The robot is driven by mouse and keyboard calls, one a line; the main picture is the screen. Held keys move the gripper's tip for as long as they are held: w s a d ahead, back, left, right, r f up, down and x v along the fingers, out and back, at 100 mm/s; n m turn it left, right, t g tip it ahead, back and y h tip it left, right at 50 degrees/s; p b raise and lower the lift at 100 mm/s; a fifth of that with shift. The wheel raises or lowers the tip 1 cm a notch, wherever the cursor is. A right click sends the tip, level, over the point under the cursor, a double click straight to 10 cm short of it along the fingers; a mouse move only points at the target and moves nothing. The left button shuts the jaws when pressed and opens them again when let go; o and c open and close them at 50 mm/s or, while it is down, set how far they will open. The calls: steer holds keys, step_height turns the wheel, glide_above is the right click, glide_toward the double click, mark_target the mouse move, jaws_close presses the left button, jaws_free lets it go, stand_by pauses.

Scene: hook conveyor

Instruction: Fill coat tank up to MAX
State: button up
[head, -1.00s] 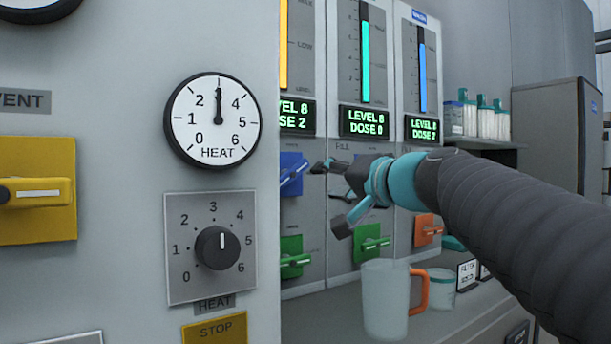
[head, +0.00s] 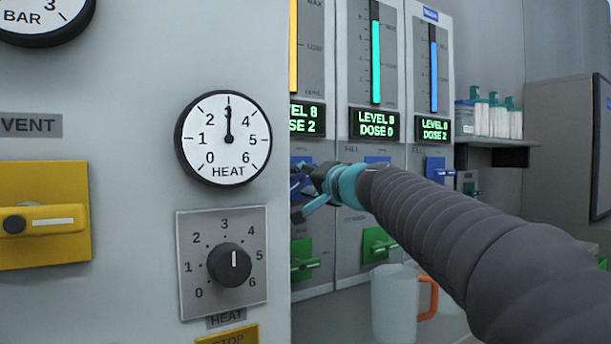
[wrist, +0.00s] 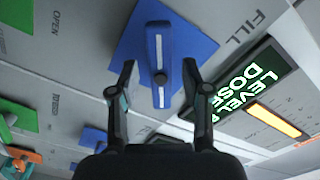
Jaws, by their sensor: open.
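In the wrist view, a blue lever handle (wrist: 163,55) with a white stripe sits on a blue plate (wrist: 137,38) beside the word FILL. My gripper (wrist: 159,72) is open, with one finger on each side of this handle; I cannot tell whether they touch it. In the head view my gripper (head: 300,190) is at the leftmost visible tank panel and mostly hides the handle. That panel has an orange level bar (head: 293,45) and a partly cut-off display (head: 307,118) ending "VEL 8 / SE 2". I cannot read which tank is coat.
The middle tank has a teal bar (head: 376,62) and shows LEVEL 8, DOSE 0. The right tank has a blue bar (head: 434,76). Green valves (head: 378,244) sit lower. A jug (head: 393,303) with an orange handle stands below. The heat panel (head: 222,262) is at left.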

steer(key=shift+w+a, duration=0.45)
steer(key=shift+w, duration=0.15)
jaws_close()
steer(key=shift+d, duration=0.15)
steer(key=shift+m, duration=0.3)
steer(key=shift+r+m+p, duration=0.1)
steer(key=shift+m+p, duration=0.2)
steer(key=shift+m, duration=2.4)
